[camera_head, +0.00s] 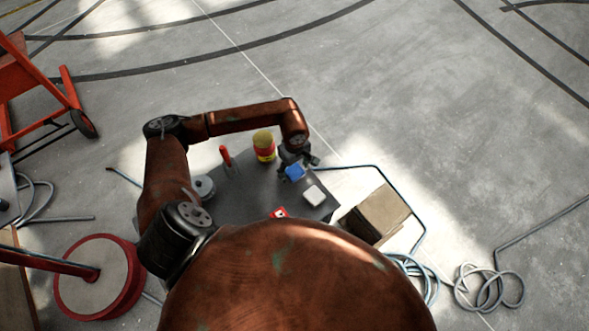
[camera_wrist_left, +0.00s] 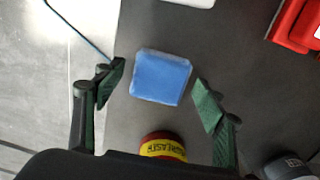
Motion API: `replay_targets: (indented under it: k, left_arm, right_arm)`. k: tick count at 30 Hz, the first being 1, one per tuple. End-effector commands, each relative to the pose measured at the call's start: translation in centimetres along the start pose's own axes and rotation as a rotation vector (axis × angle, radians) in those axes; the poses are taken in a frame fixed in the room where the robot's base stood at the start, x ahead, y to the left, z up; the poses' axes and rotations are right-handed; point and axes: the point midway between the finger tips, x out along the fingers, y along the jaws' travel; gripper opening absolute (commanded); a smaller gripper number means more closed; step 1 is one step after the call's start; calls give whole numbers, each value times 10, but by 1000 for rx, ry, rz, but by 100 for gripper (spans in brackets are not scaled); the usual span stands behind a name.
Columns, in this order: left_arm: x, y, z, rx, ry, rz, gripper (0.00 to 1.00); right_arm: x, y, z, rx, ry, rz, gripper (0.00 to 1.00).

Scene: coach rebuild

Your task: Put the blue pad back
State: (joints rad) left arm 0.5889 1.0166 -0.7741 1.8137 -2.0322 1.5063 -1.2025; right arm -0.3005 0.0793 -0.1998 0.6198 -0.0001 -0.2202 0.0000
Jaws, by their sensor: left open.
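The blue pad (camera_head: 294,172) lies on the dark table (camera_head: 240,205), near its right edge. In the left wrist view the blue pad (camera_wrist_left: 161,77) lies between and just beyond the spread fingers. My left gripper (camera_head: 297,160) is over the table at the pad's far side; in the wrist view the left gripper (camera_wrist_left: 158,90) is open, with a finger on each side of the pad and visible gaps. Whether the fingertips are at the pad's height I cannot tell. My right gripper is not in view.
A white block (camera_head: 314,195) sits near the pad. A red and yellow can (camera_head: 264,146) stands at the table's far edge. A red-handled item (camera_head: 226,157), a grey round object (camera_head: 203,187) and a red item (camera_head: 279,212) are also there. A cardboard box (camera_head: 380,213) stands right of the table.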

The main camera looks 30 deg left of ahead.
Motion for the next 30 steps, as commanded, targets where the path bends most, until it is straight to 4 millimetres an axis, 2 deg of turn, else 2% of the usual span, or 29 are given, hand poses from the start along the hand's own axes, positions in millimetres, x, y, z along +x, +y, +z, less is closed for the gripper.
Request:
replay_targets:
  k: [6, 10, 21, 25, 30]
  left_arm:
    - [-2, 0, 0, 0, 0, 1, 64]
    - [-13, 1, -1, 0, 2, 2, 64]
    - [-86, 1, -1, 1, 3, 4, 64]
    - [-106, 1, -1, -1, 2, 3, 64]
    - [-119, 0, 0, 0, 1, 1, 64]
  right_arm:
    - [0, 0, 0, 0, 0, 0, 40]
    - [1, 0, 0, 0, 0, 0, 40]
    - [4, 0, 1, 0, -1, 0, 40]
    - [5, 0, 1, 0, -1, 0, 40]
    - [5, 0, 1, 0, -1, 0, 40]
